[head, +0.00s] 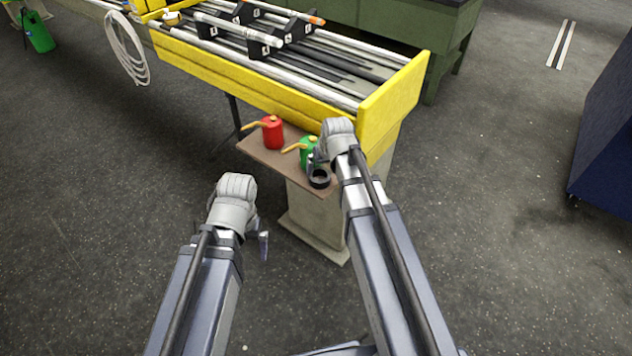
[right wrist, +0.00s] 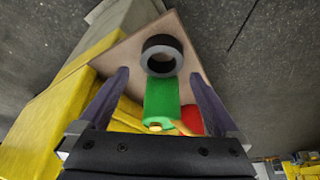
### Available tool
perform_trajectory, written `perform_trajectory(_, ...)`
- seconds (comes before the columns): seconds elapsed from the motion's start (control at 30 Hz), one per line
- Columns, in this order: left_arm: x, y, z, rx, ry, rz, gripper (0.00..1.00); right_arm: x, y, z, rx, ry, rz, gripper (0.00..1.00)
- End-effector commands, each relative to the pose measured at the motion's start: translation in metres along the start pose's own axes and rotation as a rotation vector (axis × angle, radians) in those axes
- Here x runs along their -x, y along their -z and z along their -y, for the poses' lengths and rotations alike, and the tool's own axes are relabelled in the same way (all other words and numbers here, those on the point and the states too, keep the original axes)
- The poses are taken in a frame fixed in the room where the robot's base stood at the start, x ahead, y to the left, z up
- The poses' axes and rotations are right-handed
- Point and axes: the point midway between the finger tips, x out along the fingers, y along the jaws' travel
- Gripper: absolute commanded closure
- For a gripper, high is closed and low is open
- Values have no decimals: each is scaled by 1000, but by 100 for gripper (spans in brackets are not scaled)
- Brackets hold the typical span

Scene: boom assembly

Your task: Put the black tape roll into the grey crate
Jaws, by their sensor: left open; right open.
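The black tape roll (head: 320,179) lies flat near the front corner of a small brown shelf (head: 262,152) in the head view. In the right wrist view the tape roll (right wrist: 162,55) lies beyond my fingertips, near the shelf's corner, with its hole facing the camera. My right gripper (right wrist: 160,85) is open and empty, above the shelf, apart from the roll; in the head view its fingers are mostly hidden behind the wrist. My left gripper (head: 264,244) hangs over the floor left of the shelf, open, partly hidden by its wrist. I see no grey crate in either view.
A green can (head: 308,150) stands right beside the tape roll, and shows between my right fingers (right wrist: 161,100). A red can (head: 272,132) stands farther left on the shelf. The yellow bench (head: 395,95) rises behind the shelf.

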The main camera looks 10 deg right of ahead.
Motion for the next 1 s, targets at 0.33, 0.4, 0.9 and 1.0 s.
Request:
perform_trajectory(0.33, -15, 1, -1, 0, 0, 0, 0, -16, 0, 1, 0, 0, 0, 0)
perform_trajectory(0.4, -20, 1, -2, 0, 0, 0, 0, -22, 0, 1, 1, 0, 0, 0)
perform_trajectory(0.9, -57, 3, -5, 0, 0, 0, 0, -63, 2, 4, 0, 0, 0, 0)
perform_trajectory(1.0, -56, 3, -5, 0, 0, 0, 0, -62, 2, 4, 0, 0, 0, 0)
